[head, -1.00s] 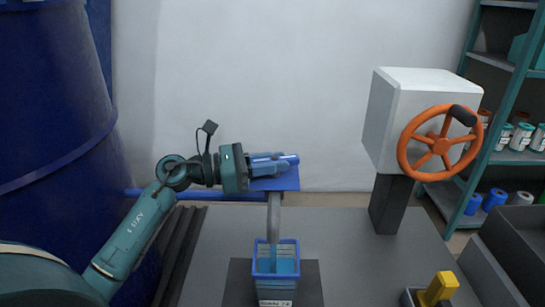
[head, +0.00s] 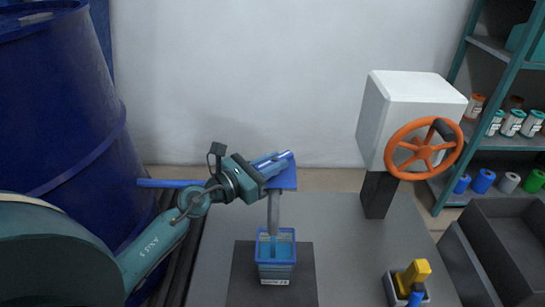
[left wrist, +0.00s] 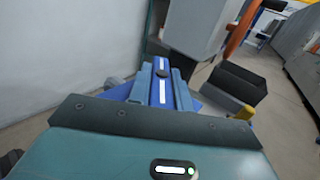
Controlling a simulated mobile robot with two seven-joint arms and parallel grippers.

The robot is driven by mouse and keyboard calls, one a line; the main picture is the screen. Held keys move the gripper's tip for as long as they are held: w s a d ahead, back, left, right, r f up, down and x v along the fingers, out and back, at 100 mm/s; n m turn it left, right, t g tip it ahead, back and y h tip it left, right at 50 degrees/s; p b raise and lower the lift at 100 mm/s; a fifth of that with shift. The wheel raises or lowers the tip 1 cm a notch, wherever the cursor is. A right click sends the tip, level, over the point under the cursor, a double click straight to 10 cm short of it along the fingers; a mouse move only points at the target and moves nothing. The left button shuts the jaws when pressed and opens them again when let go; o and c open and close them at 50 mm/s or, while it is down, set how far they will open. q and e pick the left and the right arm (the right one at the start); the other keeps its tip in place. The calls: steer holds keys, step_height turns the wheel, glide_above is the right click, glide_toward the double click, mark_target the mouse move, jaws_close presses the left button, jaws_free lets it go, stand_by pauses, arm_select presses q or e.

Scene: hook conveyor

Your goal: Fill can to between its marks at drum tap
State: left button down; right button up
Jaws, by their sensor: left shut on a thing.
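My left gripper (head: 268,169) is shut on the blue tap lever (head: 284,157), above the blue tap plate (head: 288,179). The lever also shows between the fingers in the left wrist view (left wrist: 162,90). The grey spout (head: 273,215) points down over the open can (head: 276,271). The can is see-through with a blue rim, stands upright and holds blue liquid. Its marks are too small to read. The large dark blue drum (head: 60,100) stands at the left, with a blue pipe (head: 160,183) from it toward the tap. My right gripper is out of view.
The can stands on a dark pad (head: 243,275) on the grey table (head: 345,250). A white box with an orange handwheel (head: 424,146) stands at the right. A yellow-handled item (head: 413,275) sits front right, beside grey bins (head: 500,235). Shelves (head: 490,100) hold several small containers.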

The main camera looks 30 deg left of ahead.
arm_select(q)
steer(key=c, duration=1.3)
jaws_free()
steer(key=shift+s, duration=0.1)
steer(key=shift+b+v, duration=1.75)
steer(key=shift+v, duration=4.8)
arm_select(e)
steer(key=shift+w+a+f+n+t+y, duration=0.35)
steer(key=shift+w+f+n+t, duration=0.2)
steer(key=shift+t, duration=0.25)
